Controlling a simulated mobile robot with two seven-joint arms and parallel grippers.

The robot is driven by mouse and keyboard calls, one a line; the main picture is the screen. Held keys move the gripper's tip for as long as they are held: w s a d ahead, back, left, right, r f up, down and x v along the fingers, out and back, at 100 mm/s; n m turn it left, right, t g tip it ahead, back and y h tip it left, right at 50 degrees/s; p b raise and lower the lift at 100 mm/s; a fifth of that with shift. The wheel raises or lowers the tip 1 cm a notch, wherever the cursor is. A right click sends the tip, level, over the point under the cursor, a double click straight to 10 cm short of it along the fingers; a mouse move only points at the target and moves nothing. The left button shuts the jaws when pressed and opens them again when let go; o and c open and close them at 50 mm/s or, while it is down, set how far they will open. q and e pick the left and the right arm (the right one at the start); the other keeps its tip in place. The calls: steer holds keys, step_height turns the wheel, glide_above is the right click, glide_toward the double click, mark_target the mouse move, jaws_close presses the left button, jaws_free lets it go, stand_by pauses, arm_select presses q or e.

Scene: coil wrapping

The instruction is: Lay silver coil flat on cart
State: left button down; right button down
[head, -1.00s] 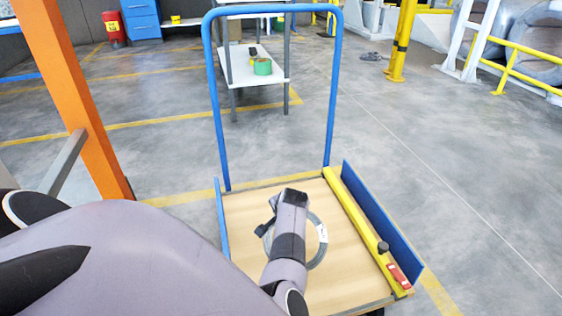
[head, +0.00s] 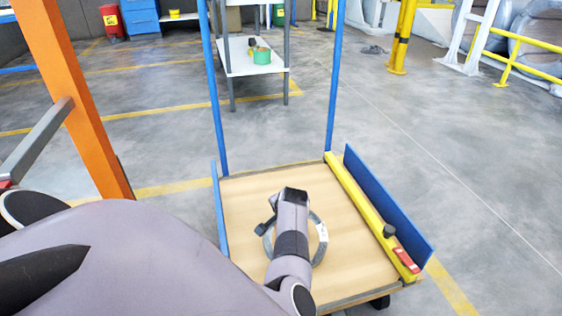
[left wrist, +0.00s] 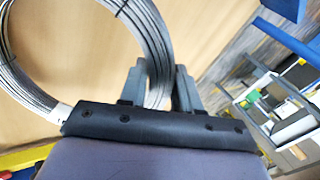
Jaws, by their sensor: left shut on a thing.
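The silver coil (head: 319,246) is a ring of grey wire with a white tag, over the wooden deck of the cart (head: 355,262). My left forearm hides its middle. In the left wrist view the coil (left wrist: 158,38) passes between the fingers of my left gripper (left wrist: 160,88), which is shut on it. In the head view the left gripper (head: 264,229) shows only partly, at the coil's left side. The coil looks roughly level with the deck, but I cannot tell whether it touches it. My right gripper is not in view.
A yellow level (head: 360,200) with a dark knob and a red piece lies along the deck's right side, by a blue side panel (head: 385,210). Blue handle posts (head: 333,85) rise at the back. An orange post (head: 78,95) stands left. The deck around the coil is mostly clear.

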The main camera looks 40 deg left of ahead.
arm_select(q)
steer(key=shift+r, duration=0.15)
steer(key=c, duration=0.7)
jaws_free()
steer(key=shift+s, duration=0.1)
step_height(320, 180, up, 10)
steer(key=p, duration=1)
steer(key=shift+f, duration=0.2)
steer(key=a+r+m+y+p, duration=0.1)
steer(key=a+r+m+p, duration=0.25)
steer(key=a+r, duration=0.55)
steer(key=d+r+m, duration=0.1)
steer(key=r+m, duration=0.1)
steer(key=r, duration=0.2)
steer(key=d+r+m+t+y+p, duration=0.1)
steer(key=r+m, duration=0.1)
steer(key=r, duration=0.3)
steer(key=d+r+m+t, duration=0.1)
steer(key=r+m, duration=0.2)
steer(key=r, duration=0.1)
steer(key=shift+r+y+p, duration=0.2)
steer(key=shift+y+p, duration=0.1)
steer(key=shift+p, duration=0.1)
